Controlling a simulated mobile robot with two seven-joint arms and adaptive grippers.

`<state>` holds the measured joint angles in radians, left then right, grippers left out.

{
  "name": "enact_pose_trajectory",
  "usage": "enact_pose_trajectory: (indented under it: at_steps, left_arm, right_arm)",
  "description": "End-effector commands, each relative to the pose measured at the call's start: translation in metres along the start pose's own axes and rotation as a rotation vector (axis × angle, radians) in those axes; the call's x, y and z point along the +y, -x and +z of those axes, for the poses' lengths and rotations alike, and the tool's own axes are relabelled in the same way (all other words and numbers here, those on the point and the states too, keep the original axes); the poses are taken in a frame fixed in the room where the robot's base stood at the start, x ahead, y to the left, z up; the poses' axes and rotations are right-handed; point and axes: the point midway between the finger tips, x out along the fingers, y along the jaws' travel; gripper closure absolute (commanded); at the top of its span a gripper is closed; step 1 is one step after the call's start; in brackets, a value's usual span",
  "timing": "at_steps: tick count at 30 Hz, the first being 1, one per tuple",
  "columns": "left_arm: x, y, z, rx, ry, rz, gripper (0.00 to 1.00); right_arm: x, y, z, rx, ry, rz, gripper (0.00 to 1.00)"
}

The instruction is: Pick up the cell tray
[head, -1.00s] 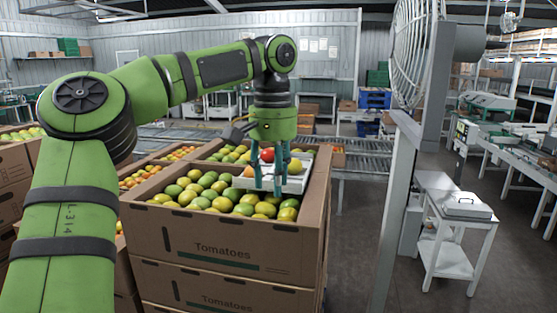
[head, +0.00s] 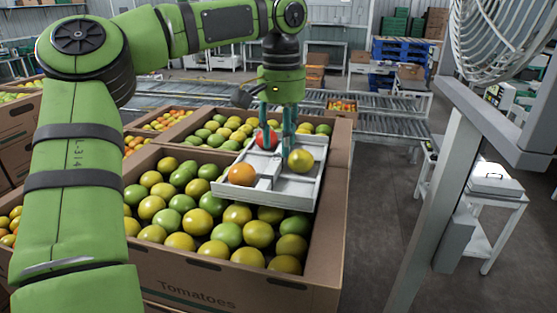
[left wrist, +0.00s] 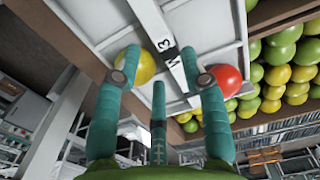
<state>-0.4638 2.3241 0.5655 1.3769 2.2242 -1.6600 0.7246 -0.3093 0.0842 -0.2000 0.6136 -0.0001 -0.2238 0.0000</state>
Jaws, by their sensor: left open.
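The cell tray (head: 297,197) is a shallow pale grey tray with low walls and a dividing bar. It lies on the tomatoes at the right rim of the front cardboard box. It holds a red tomato (head: 266,138), an orange tomato (head: 242,174) and a yellow tomato (head: 301,160) in separate cells. My left gripper (head: 277,143) is open, pointing down at the tray's middle. In the left wrist view its fingers (left wrist: 162,80) stand either side of the tray's labelled bar (left wrist: 166,45). I cannot tell whether they touch it. My right gripper is not in view.
The front cardboard box (head: 235,286) is full of green and yellow tomatoes (head: 225,234). More tomato boxes stand behind and left. A large fan (head: 500,45) on a grey post (head: 437,200) stands right, near a white cart (head: 487,205). Roller conveyors (head: 395,124) run behind.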

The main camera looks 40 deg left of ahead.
Motion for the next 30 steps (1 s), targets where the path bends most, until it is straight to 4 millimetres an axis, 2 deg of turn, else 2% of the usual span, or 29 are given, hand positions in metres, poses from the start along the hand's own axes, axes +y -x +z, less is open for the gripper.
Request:
enact_pose_trajectory:
  at_steps: [3, 9, 16, 30]
  left_arm:
    - [-0.002, -0.017, -0.001, -0.008, -0.001, -0.002, 0.57]
    - [-0.001, -0.038, -0.001, -0.002, 0.001, 0.000, 0.57]
    - [-0.001, -0.040, -0.002, 0.000, 0.002, 0.000, 0.57]
    - [-0.001, -0.044, -0.002, -0.001, 0.003, 0.000, 0.57]
  right_arm:
    - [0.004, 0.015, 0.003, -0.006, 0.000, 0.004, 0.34]
    - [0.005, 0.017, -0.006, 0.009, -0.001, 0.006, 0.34]
    - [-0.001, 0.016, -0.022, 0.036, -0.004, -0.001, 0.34]
    - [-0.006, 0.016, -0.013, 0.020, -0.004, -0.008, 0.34]
